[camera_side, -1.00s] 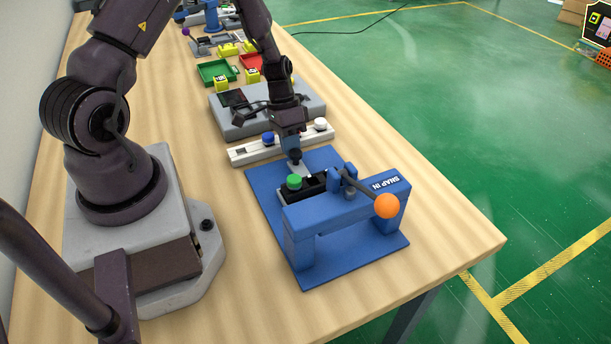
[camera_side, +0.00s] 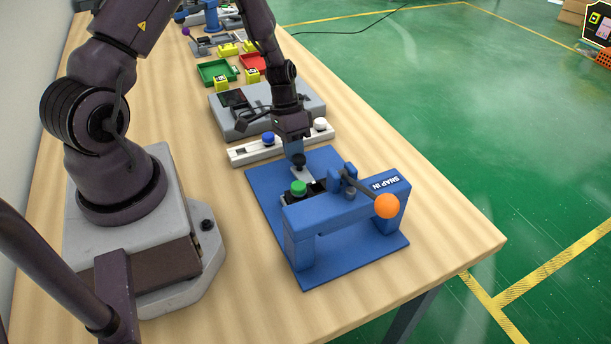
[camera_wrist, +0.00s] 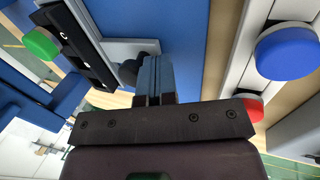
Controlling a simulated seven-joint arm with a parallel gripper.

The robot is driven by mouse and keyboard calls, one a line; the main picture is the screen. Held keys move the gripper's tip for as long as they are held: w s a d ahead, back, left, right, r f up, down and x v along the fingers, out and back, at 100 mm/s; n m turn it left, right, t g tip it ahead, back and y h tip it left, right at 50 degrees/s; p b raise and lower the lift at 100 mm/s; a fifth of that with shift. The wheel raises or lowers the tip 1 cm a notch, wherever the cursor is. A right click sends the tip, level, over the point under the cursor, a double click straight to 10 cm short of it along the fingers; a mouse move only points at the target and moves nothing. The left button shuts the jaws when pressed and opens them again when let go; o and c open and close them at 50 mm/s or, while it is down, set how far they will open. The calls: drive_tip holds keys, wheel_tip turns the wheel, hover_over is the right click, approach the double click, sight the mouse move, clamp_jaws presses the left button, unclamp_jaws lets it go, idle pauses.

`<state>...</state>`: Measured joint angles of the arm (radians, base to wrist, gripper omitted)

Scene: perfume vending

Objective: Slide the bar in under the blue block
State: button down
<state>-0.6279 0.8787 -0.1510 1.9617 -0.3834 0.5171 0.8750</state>
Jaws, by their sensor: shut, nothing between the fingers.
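The black bar (camera_side: 318,187) lies on the blue base (camera_side: 264,195), partly hidden behind and under the blue block (camera_side: 325,209) marked SNAP IN. A green button (camera_side: 298,187) stands at the bar's left part. The bar shows with holes in the wrist view (camera_wrist: 77,45). A pale grey plate with a dark knob (camera_side: 299,160) sits beside the bar on the arm's side. My gripper (camera_side: 297,148) is shut and empty, pointing down at this knob. In the wrist view my fingers (camera_wrist: 154,78) are right beside the knob; contact is unclear.
An orange ball (camera_side: 387,206) on a lever stands at the block's right front. A white rail (camera_side: 247,154) with blue and white knobs lies behind my gripper; the wrist view also shows a red knob (camera_wrist: 250,107). A grey box (camera_side: 228,120) stands farther back. The table is clear at the front.

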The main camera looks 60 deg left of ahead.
sight(314, 183)
drive_tip(key=shift+d, duration=4.1)
drive_tip(key=shift+d, duration=1.4)
drive_tip(key=shift+a, duration=0.15)
drive_tip(key=shift+a+r, duration=0.1)
drive_tip(key=shift+a, duration=0.4)
